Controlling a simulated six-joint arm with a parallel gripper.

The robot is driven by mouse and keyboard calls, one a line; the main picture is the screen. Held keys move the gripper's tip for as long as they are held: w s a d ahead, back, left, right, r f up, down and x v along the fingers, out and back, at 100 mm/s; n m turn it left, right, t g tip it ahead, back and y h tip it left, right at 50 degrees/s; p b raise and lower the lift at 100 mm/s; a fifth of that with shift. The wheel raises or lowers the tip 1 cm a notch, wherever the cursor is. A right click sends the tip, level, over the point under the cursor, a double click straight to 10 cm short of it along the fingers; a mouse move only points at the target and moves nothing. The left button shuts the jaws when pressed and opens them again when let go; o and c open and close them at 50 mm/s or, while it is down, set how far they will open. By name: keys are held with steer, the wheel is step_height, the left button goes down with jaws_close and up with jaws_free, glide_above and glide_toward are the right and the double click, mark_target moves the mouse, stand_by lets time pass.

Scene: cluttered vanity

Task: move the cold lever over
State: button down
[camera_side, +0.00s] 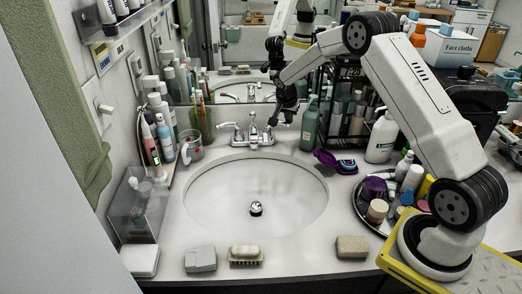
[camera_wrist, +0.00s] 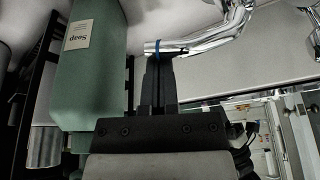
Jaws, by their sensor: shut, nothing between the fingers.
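The chrome faucet (camera_side: 253,135) stands at the back of the sink, with a lever on each side. The right lever (camera_side: 268,130) is partly hidden by my gripper (camera_side: 274,122). In the wrist view a chrome lever (camera_wrist: 215,40) carries a blue band (camera_wrist: 168,46) near its end. My gripper's fingers (camera_wrist: 159,62) are shut and empty, with their tips right at the banded end of that lever. I cannot tell whether they touch it. The left lever (camera_side: 229,127) is clear of my gripper.
A green soap bottle (camera_side: 310,125) stands close to the right of my gripper and also shows in the wrist view (camera_wrist: 88,70). A black rack (camera_side: 345,105) and a white pump bottle (camera_side: 381,137) stand farther right. The sink basin (camera_side: 215,195) is open and empty in front.

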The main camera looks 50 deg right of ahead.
steer(key=shift+s+a+m, duration=0.15)
steer(key=shift+a+m, duration=0.1)
steer(key=shift+m, duration=0.15)
steer(key=a+m, duration=0.1)
steer(key=m, duration=0.1)
steer(key=a+m+g, duration=0.1)
steer(key=a, duration=0.1)
steer(key=shift+s+m+g, duration=0.3)
steer(key=shift+s+m, duration=0.1)
stand_by(0.6)
step_height(320, 180, up, 10)
steer(key=shift+d, duration=0.2)
stand_by(0.7)
steer(key=shift+r, duration=0.1)
